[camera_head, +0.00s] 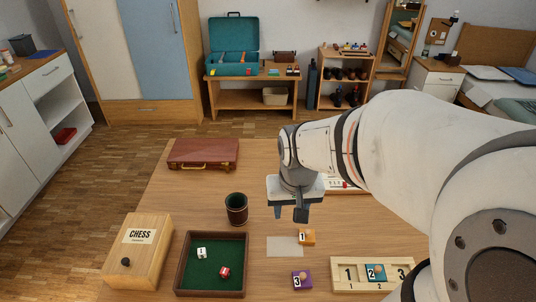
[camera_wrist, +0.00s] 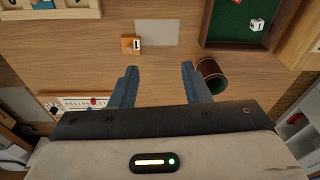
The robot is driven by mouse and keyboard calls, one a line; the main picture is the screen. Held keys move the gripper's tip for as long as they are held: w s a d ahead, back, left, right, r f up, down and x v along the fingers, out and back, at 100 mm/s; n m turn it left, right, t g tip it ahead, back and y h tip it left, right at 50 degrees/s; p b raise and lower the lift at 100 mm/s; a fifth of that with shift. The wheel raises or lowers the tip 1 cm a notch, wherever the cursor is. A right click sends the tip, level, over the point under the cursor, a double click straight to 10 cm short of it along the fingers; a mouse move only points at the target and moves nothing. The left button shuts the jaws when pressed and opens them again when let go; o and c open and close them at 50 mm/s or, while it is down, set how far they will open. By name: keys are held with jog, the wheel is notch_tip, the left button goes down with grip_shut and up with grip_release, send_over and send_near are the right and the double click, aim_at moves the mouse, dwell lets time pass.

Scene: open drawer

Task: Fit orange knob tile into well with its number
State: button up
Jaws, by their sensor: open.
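The orange knob tile (camera_head: 307,237), marked 1, lies on the table at the right edge of a grey mat (camera_head: 284,247). It also shows in the wrist view (camera_wrist: 127,45), beyond my fingertips and toward the left finger. The wooden well board (camera_head: 345,287) is at the front right. Its well marked 1 (camera_head: 348,274) looks empty, a blue tile (camera_head: 375,272) marked 2 sits in the middle, and a 3 shows at its right. A purple tile (camera_head: 301,281) marked 3 lies left of the board. My gripper (camera_head: 294,210) is open and empty above the table, pointing down; its fingers show apart in the wrist view (camera_wrist: 160,74).
A dark cup (camera_head: 236,208) stands left of my gripper. A green-lined tray (camera_head: 211,291) with dice and a chess box (camera_head: 137,250) are at the front left. A brown case (camera_head: 203,153) lies at the back. My arm covers much of the table's right side.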

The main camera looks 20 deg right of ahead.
jog(key=w+d+f+m+g+p, duration=0.1)
jog(key=w+d+f+m, duration=0.2)
jog(key=w+d+f, duration=0.25)
jog(key=m+p, duration=0.2)
send_over(308, 231)
jog(key=shift+g, duration=0.4)
notch_tip(308, 231, down, 7)
jog(key=shift+s+d+f, duration=0.1)
jog(key=shift+s+d, duration=0.05)
jog(key=shift+d+f, duration=0.15)
jog(key=shift+f, duration=1.05)
jog(key=shift+w+a+f, duration=0.1)
jog(key=shift+a+f, duration=0.05)
jog(key=shift+f, duration=1.4)
jog(key=shift+w+a+f, duration=0.1)
jog(key=shift+a+f, duration=0.05)
jog(key=shift+f, duration=1.4)
jog(key=shift+c, duration=0.5)
grip_shut()
